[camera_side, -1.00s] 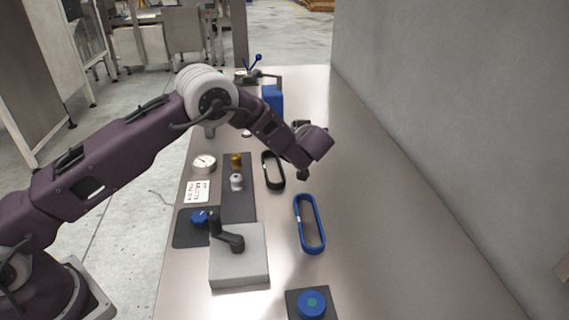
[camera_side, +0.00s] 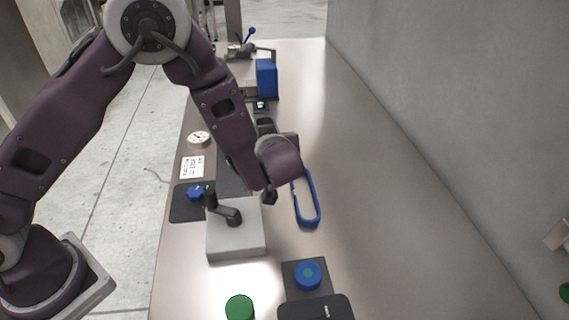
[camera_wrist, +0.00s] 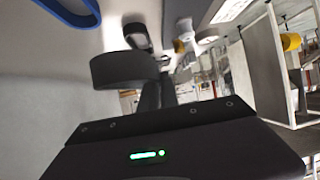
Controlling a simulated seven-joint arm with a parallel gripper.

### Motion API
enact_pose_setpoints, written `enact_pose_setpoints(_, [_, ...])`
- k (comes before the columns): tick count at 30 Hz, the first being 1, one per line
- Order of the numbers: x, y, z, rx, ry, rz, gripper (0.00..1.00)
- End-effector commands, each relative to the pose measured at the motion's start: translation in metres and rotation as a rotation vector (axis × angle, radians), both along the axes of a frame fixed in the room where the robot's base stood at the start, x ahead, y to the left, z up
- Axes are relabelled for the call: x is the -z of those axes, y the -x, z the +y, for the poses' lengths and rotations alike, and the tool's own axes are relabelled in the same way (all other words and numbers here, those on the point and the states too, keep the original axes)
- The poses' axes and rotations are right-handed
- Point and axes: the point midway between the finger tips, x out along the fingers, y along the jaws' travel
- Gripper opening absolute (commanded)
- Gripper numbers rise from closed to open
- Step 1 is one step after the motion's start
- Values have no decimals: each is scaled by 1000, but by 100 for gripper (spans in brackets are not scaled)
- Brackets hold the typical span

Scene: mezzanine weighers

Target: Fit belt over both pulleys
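A blue belt (camera_side: 315,211) lies flat right of my gripper and also shows in the wrist view (camera_wrist: 72,12). My gripper (camera_side: 269,197) hangs beside the grey block. A dark curved band stands at its fingers; I cannot tell whether it is held.
The grey block (camera_side: 237,246) with a black crank (camera_side: 225,210) stands just left of my gripper. A blue knob (camera_side: 196,193), round gauge (camera_side: 199,140) and label (camera_side: 192,168) lie left. Blue (camera_side: 308,275) and green (camera_side: 239,307) buttons are in front. The bench's right side is clear.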

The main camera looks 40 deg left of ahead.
Motion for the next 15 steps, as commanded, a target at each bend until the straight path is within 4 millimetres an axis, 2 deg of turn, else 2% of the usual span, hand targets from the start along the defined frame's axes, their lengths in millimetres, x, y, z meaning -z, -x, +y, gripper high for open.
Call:
enact_pose_setpoints(3, [6,-46,-37,36,0,-4,0])
enact_pose_setpoints(6, [10,-78,-64,63,2,0,0])
enact_pose_setpoints(10, [12,-104,-86,84,5,7,0])
enact_pose_setpoints(13, [13,-113,-94,94,7,12,0])
enact_pose_setpoints(15, [24,-115,-96,97,6,15,0])
